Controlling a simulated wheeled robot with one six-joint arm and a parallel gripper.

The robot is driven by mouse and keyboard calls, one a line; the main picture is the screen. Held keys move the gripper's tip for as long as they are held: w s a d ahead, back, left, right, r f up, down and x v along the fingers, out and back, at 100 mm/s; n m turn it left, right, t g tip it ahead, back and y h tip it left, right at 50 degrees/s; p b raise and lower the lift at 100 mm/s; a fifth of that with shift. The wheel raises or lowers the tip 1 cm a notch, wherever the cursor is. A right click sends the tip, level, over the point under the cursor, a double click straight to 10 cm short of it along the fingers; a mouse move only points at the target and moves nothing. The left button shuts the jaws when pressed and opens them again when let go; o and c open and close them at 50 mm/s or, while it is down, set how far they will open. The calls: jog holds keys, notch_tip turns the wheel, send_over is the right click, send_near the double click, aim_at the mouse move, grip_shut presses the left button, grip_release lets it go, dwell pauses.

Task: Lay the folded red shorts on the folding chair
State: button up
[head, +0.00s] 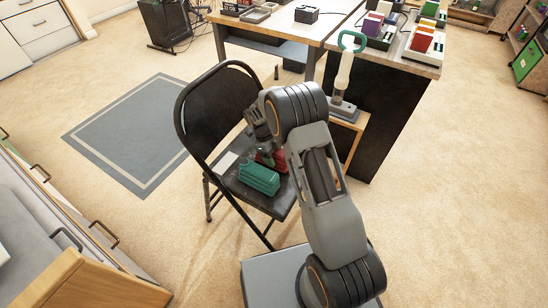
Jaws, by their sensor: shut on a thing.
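The black folding chair (217,105) stands open in the middle of the head view. The folded red shorts (280,162) show as a small red patch at the seat, behind a green folded item. My gripper (267,159) is low over the seat and shut on the red shorts. My wrist and the green item hide much of the shorts. I cannot tell whether the shorts touch the seat.
The green folded item (259,179) lies on the front of the seat, and a flat white item (225,162) lies at its left. A desk (310,28) with several objects stands behind. A grey rug (131,132) lies on open floor at the left.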

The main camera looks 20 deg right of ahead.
jog(key=shift+f, duration=0.25)
jog(key=shift+f, duration=0.15)
jog(key=o, duration=1.1)
jog(key=shift+c, duration=0.2)
